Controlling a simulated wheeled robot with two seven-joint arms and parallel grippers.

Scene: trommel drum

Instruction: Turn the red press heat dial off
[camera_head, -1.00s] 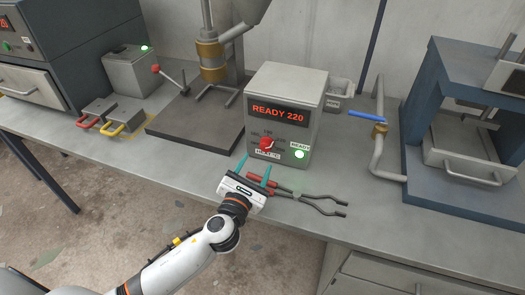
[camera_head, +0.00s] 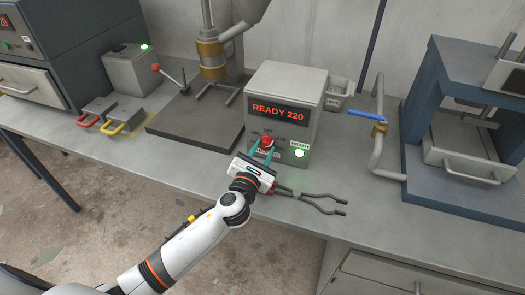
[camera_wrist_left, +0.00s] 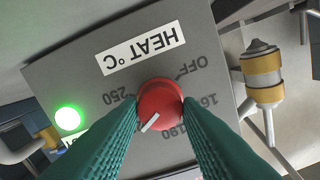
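The red heat dial (camera_head: 267,142) is on the front of a grey control box (camera_head: 308,130) whose display reads READY 220. In the left wrist view the dial (camera_wrist_left: 160,104) appears inverted, with OFF at upper right, 160 and 190 at right, and 250 at left. Its white pointer line points lower left, away from OFF. My left gripper (camera_head: 262,149) is open, its teal fingers on either side of the dial (camera_wrist_left: 160,108); contact is not clear. The left finger hides part of the scale. My right gripper is not in view.
Tongs (camera_head: 318,202) lie on the bench in front of the box, partly behind my gripper. A green READY light (camera_head: 299,153) glows beside the dial. A pipe with a blue-handled valve (camera_head: 366,114) and a blue press frame (camera_head: 420,120) stand to the right.

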